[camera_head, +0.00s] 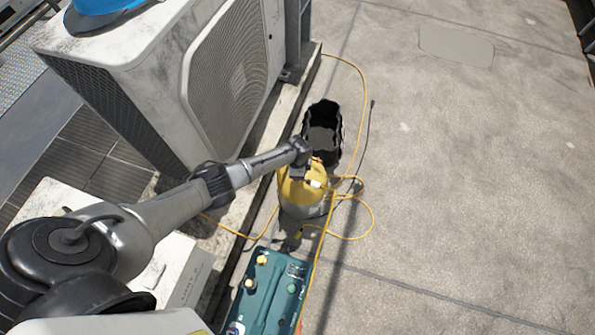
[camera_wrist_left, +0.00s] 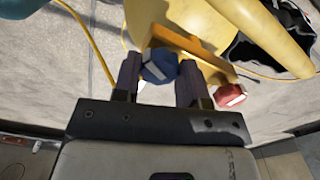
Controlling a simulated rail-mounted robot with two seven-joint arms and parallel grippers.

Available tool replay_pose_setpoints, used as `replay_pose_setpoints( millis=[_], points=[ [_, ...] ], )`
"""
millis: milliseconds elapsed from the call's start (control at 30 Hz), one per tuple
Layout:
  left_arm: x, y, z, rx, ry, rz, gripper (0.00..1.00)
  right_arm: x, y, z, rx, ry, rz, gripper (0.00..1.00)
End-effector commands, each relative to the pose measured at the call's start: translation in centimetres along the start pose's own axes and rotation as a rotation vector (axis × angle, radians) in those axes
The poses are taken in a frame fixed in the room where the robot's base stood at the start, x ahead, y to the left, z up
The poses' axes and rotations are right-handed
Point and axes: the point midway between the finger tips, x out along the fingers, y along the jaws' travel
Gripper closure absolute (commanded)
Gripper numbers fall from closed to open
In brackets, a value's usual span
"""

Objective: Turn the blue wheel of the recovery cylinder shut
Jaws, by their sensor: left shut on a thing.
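The yellow recovery cylinder (camera_head: 300,198) with a grey lower part stands on the roof floor in the head view. Its yellow top and collar (camera_wrist_left: 280,42) fill the upper part of the left wrist view. The blue wheel (camera_wrist_left: 159,66), with a white mark across it, sits between the fingers of my left gripper (camera_wrist_left: 160,82), which is shut on it. A red wheel (camera_wrist_left: 231,95) with a white mark is just right of the fingers, apart from them. In the head view my left wrist covers the cylinder's top and hides the blue wheel. My right gripper is not in view.
A black open bag (camera_head: 323,128) stands behind the cylinder. A teal machine (camera_head: 268,290) stands in front of it. Yellow hoses (camera_head: 362,105) loop over the floor. A condenser unit (camera_head: 185,75) with a blue hard hat (camera_head: 100,8) is at left. Floor at right is clear.

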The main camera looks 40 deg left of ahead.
Motion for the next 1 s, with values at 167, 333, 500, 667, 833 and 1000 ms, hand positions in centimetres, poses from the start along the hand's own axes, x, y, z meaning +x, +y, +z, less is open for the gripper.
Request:
replay_pose_setpoints(
  millis=[167,333,500,667,833,1000],
  points=[
    [-0.1,0.0,-0.1,0.169,0.003,0.000,0.85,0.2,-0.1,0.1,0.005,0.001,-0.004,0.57],
    [-0.1,0.0,-0.1,0.331,0.003,0.000,0.85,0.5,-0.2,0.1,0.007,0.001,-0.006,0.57],
    [-0.1,-0.1,-0.1,0.492,0.003,-0.002,0.85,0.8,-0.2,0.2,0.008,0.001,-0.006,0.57],
    [-0.1,-0.1,-0.2,0.642,0.003,-0.002,0.85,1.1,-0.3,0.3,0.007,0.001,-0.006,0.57],
    [-0.1,-0.1,-0.1,0.786,0.003,-0.001,0.85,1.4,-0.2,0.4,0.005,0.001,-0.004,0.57],
    [-0.1,-0.1,-0.1,0.908,0.002,-0.001,0.85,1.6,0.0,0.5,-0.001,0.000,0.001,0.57]
  ],
)
